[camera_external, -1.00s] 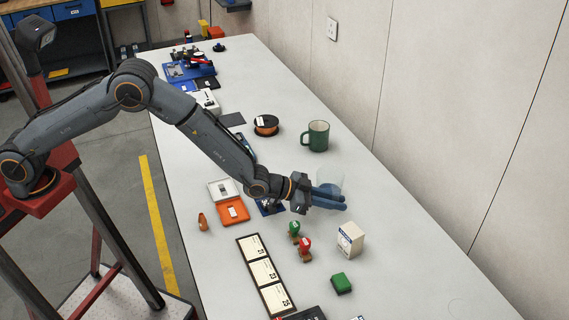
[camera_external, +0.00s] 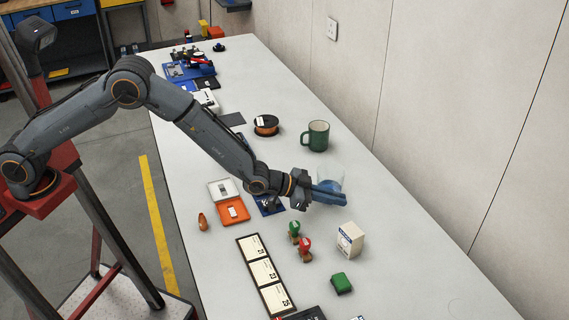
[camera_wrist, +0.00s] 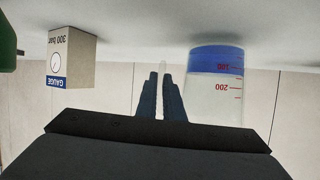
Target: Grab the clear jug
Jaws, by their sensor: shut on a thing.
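The clear jug (camera_external: 331,172) stands on the bench near the wall side, partly hidden by my gripper (camera_external: 341,195) in the external view. In the wrist view, which is upside down, the jug (camera_wrist: 216,95) shows red measuring marks and blue liquid at its base, just right of my fingers (camera_wrist: 163,82). A thin pale strip, which looks like the jug's handle (camera_wrist: 163,67), lies between the two fingers. My gripper is shut on it. The jug appears upright and at bench level; I cannot tell any lift.
A green mug (camera_external: 318,136) and a wire spool (camera_external: 266,125) stand farther back. A white gauge box (camera_external: 350,239), two stamps (camera_external: 304,246) and a green block (camera_external: 341,283) are nearer. An orange case (camera_external: 235,210) lies left. The bench's right side is fairly clear.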

